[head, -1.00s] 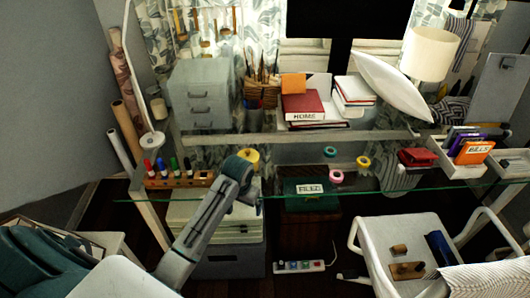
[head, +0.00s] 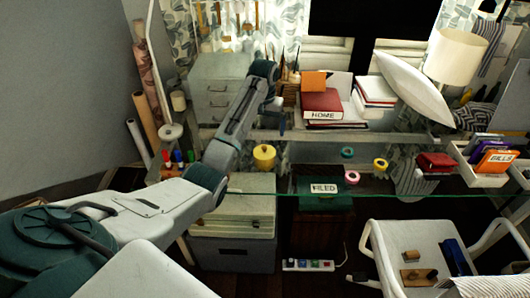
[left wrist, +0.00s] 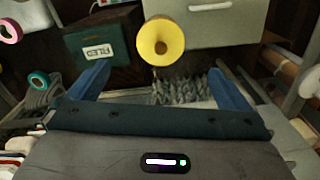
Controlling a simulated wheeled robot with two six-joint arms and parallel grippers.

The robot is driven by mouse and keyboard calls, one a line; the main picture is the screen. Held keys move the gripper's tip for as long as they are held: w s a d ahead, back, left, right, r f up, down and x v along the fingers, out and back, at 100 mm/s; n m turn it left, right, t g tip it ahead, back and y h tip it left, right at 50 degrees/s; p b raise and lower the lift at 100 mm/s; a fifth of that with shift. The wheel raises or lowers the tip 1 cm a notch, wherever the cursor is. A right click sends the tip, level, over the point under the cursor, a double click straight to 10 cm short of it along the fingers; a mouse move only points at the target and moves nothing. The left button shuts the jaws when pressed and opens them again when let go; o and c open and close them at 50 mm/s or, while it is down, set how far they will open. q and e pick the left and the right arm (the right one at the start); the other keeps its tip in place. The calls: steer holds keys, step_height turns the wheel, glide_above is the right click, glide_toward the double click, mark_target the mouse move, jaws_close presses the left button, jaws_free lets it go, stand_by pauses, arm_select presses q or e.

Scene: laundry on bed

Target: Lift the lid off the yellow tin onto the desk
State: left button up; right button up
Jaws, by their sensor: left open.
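The yellow tin (head: 264,158) stands on the glass desk, left of the middle, with its lid on and a small knob on top. In the left wrist view the yellow tin (left wrist: 152,52) shows from above, with a brown knob at the centre of its round lid. My left gripper (head: 279,121) is above and beyond the tin, over the back of the desk. Its two blue fingers (left wrist: 160,85) are spread wide and empty, with the tin ahead of the gap between them and apart from both. My right gripper is not in view.
Coloured markers (head: 178,157) stand left of the tin behind my arm. Tape rolls (head: 380,165) lie to the right. A raised shelf (head: 395,136) carries red books (head: 321,104) and grey drawers (head: 214,100). Glass between the tin and the tape rolls looks clear.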

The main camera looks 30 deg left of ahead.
arm_select(q)
glide_above(264, 147)
step_height(264, 147, down, 5)
steer(key=shift+s+d+r+p, duration=0.1)
steer(key=shift+r+p, duration=0.1)
steer(key=shift+p, duration=0.15)
steer(key=shift+f+p, duration=0.35)
steer(key=shift+f, duration=0.2)
step_height(264, 147, down, 4)
steer(key=shift+r+p, duration=0.15)
steer(key=shift+p, duration=0.55)
steer(key=shift+f, duration=0.5)
steer(key=c, duration=1.1)
